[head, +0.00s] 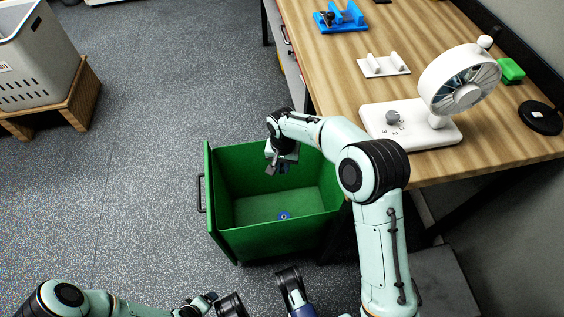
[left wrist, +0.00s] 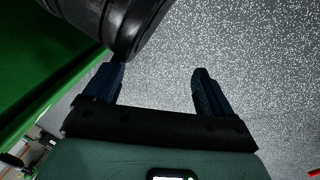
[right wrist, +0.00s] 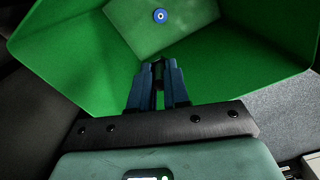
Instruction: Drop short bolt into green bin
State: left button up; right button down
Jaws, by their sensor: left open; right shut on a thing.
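The green bin (head: 225,240) stands open on the floor beside the table. My right gripper (head: 279,168) hangs over the inside of the bin, pointing down. In the right wrist view its blue fingers (right wrist: 158,80) are closed on a small dark piece, the short bolt (right wrist: 159,73), mostly hidden between them. The bin's green walls (right wrist: 85,55) surround the fingertips in that view. My left gripper (left wrist: 158,75) is open and empty over the grey floor, near the outside of the bin.
A small blue disc with a pale centre (head: 284,216) lies on the bin floor. The wooden table (head: 340,85) at right carries a white fan (head: 460,80), a white holder (head: 384,65) and a blue holder (head: 341,17). A white basket (head: 38,60) stands at left. Open floor lies between.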

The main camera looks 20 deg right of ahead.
jog(key=shift+f+b, duration=0.4)
jog(key=shift+f, duration=0.35)
pick_arm(q)
jog(key=shift+s+a+f+g, duration=0.15)
jog(key=shift+s+f+g, duration=0.25)
jog(key=shift+s+f, duration=0.6)
jog(key=shift+r, duration=0.1)
pick_arm(e)
jog(key=c, duration=1)
grip_release()
jog(key=shift+c, duration=0.2)
notch_tip(320, 180, up, 9)
jog(key=p, duration=0.2)
jog(key=shift+p, duration=0.35)
pick_arm(q)
jog(key=shift+t, duration=0.3)
jog(key=shift+w+d+r+p, duration=0.2)
jog(key=shift+d+r, duration=0.15)
jog(key=shift+r, duration=0.55)
jog(key=shift+w+d+r+p, duration=0.15)
jog(key=shift+w+d+r, duration=0.15)
jog(key=shift+r, duration=0.65)
jog(key=shift+w+d+r+p, duration=0.2)
jog(key=shift+d+r, duration=0.15)
jog(key=shift+r, duration=0.55)
pick_arm(e)
jog(key=shift+r, duration=2.2)
pick_arm(q)
jog(key=shift+s, duration=0.1)
